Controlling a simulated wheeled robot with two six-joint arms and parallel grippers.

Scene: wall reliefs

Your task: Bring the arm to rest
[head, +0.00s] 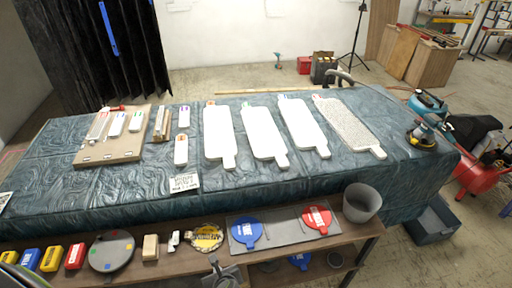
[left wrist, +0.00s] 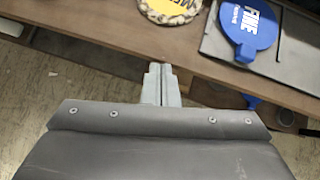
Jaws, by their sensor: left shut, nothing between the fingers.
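My left gripper (head: 215,262) is at the bottom middle of the head view, at the front edge of the wooden shelf. In the left wrist view its two grey fingers (left wrist: 160,84) are pressed together with nothing between them. They point toward the shelf edge and appear apart from the things on it. My right gripper is in neither view.
The shelf (head: 332,237) holds a round yellow-labelled disc (head: 206,238), a blue paddle (head: 246,231), a red paddle (head: 317,219) and a grey bucket (head: 361,203). Behind it, a cloth-covered table (head: 110,190) carries several white boards (head: 262,133).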

